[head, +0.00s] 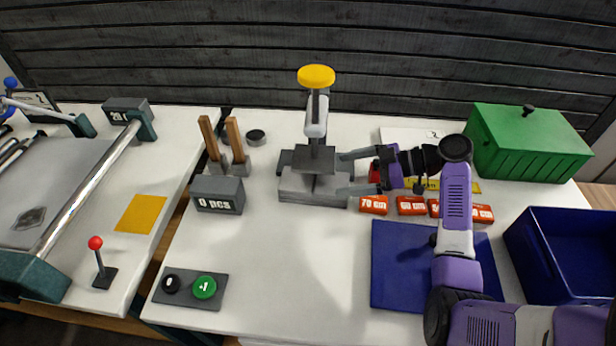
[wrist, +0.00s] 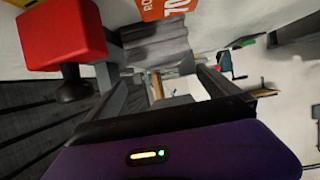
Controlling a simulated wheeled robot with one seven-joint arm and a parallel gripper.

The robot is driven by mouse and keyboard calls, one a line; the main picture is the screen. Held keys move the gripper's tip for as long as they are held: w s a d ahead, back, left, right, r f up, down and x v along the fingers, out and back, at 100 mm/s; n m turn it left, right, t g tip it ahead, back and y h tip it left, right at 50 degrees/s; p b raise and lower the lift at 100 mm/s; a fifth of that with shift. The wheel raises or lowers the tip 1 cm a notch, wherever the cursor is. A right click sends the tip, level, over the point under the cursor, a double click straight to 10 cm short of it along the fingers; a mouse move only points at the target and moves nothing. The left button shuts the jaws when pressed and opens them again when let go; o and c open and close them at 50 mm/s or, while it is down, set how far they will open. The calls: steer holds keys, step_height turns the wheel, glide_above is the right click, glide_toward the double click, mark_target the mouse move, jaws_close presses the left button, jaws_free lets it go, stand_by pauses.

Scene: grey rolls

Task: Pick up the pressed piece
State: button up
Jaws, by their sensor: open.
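The press (head: 315,195) is grey with a yellow knob (head: 316,76) on top and a dark plate across its middle. I cannot make out a separate pressed piece in it; the plate and my fingers may hide it. My gripper (head: 346,172) is open at the right side of the press, one finger further back than the other, both pointing left at it. In the wrist view the two dark fingers stand apart (wrist: 165,76), with nothing clearly held between them. A grey ridged surface (wrist: 155,48) shows just beyond them there.
Orange labelled boxes (head: 373,205) stand in a row just below my gripper. A red block (wrist: 60,35) is close in the wrist view. A blue mat (head: 400,265), a blue bin (head: 560,225) and a green box (head: 525,145) are at the right. The front middle of the table is clear.

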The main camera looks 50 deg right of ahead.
mark_target(317, 181)
steer(key=shift+p+x, duration=0.3)
steer(key=shift+x, duration=1.3)
steer(key=shift+s+f+p+x, duration=0.1)
steer(key=shift+p+x, duration=0.2)
steer(key=shift+x, duration=0.85)
steer(key=shift+s+f+p+x, duration=0.15)
steer(key=shift+p+x, duration=0.1)
steer(key=shift+x, duration=0.9)
steer(key=shift+a, duration=0.15)
steer(key=c, duration=1.5)
